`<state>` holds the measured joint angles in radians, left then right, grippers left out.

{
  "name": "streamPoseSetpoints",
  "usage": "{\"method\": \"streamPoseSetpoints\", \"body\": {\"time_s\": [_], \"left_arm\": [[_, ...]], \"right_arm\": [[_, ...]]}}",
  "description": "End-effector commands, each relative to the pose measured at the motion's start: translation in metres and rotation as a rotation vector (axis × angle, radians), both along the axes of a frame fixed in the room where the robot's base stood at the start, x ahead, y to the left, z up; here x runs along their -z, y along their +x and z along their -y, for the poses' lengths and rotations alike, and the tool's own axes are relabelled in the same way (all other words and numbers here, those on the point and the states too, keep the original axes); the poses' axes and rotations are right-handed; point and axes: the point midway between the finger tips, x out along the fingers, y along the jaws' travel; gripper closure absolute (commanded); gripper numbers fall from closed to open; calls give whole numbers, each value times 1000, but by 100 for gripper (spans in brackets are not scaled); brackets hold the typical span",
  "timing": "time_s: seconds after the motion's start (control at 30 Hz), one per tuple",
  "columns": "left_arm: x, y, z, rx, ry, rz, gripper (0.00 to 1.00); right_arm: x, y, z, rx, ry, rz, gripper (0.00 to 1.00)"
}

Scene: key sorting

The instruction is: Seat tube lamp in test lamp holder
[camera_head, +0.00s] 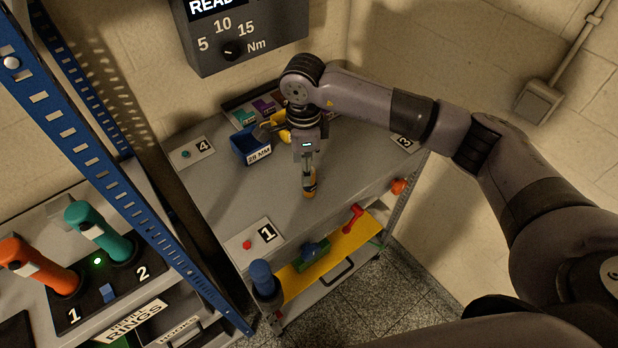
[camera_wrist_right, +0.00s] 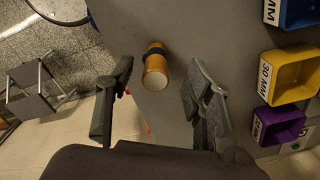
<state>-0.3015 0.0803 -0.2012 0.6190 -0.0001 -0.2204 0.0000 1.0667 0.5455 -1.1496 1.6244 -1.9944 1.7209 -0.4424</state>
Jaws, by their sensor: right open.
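My right gripper (camera_head: 308,168) points down over the grey worktop, just above an orange cylinder (camera_head: 310,188) with a dark band. The cylinder may be the tube lamp; I cannot tell for sure. I cannot make out which thing is the test lamp holder. My left gripper is not in view.
A blue bin (camera_head: 246,143) and other small bins stand at the back of the worktop (camera_head: 225,185). Pads numbered 4 (camera_head: 191,153) and 1 (camera_head: 255,243) lie on it. A blue rack post (camera_head: 110,170) stands at left. The worktop's left middle is clear.

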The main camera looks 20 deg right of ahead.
Motion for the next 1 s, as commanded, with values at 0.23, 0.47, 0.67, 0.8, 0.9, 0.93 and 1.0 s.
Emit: {"method": "streamPoseSetpoints", "body": {"time_s": [0.23, 0.47, 0.67, 0.8, 0.9, 0.93, 1.0], "left_arm": [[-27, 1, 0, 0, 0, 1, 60], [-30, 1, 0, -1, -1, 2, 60], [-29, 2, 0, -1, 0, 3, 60], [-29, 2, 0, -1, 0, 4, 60], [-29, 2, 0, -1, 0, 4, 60], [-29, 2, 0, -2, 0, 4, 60], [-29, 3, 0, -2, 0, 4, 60]], "right_arm": [[31, -6, 8, 2, -1, -6, 52], [49, -4, 8, 1, -2, -2, 52], [49, -4, 8, 1, -1, -1, 55], [49, -4, 8, 1, -1, -1, 64], [49, -4, 8, 1, -1, -1, 71], [49, -4, 8, 1, -1, -1, 73], [49, -4, 8, 1, -1, -1, 78]]}}
